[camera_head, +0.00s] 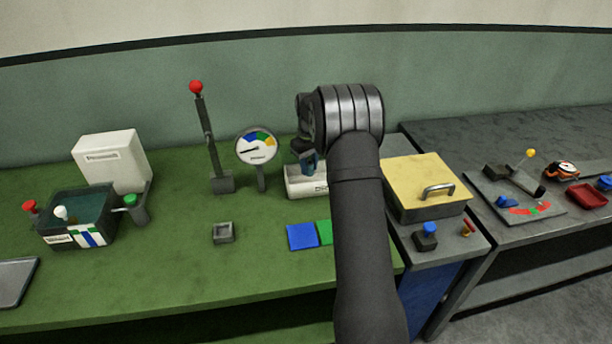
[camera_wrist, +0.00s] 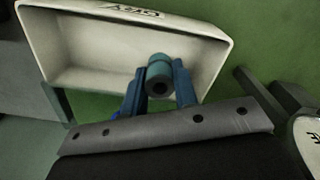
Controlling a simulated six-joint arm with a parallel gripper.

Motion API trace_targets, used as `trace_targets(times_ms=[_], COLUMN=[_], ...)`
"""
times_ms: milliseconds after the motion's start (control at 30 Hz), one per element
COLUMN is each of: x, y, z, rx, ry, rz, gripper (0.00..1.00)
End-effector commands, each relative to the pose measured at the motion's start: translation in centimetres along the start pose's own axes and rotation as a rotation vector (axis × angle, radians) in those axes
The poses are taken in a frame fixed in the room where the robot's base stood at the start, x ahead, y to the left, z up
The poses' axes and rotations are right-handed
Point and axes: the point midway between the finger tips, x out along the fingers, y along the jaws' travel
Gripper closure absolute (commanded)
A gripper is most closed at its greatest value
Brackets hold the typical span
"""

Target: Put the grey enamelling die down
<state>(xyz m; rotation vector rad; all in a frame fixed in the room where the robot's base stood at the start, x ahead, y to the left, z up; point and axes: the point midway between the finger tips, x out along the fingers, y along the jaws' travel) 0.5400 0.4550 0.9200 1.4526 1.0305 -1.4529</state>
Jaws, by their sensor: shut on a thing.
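My gripper (camera_wrist: 160,82) has blue fingers and is shut on a small round blue-grey piece with a dark hole, the enamelling die (camera_wrist: 160,70). In the wrist view the die shows in front of the open white box (camera_wrist: 85,52); I cannot tell whether it touches the box. In the head view the white box (camera_head: 312,189) stands on the green bench, and my gripper (camera_head: 308,163) is just above it. My arm hides the box's right part, and the die cannot be made out there.
A lever with a red knob (camera_head: 208,135) and a round gauge (camera_head: 257,146) stand left of the box. A small grey square dish (camera_head: 223,233), a blue square (camera_head: 302,236) and a green square (camera_head: 325,232) lie in front. A yellow-lidded box (camera_head: 420,176) stands right.

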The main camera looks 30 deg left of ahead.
Motion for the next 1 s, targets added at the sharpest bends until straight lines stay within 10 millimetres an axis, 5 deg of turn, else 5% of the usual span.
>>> trace_targets(times_ms=[500, 867, 900, 1000], x=[4.7, 5.1, 5.1, 5.1], y=[-0.7, -0.6, -0.6, -0.6], z=[-1.1, -1.1, -1.1, -1.1], rx=[0.001, 0.001, 0.001, 0.001], ry=[-0.001, 0.000, 0.000, 0.000], rz=[0.000, 0.000, 0.000, 0.000], gripper=[0.96, 0.96, 0.68, 0.52])
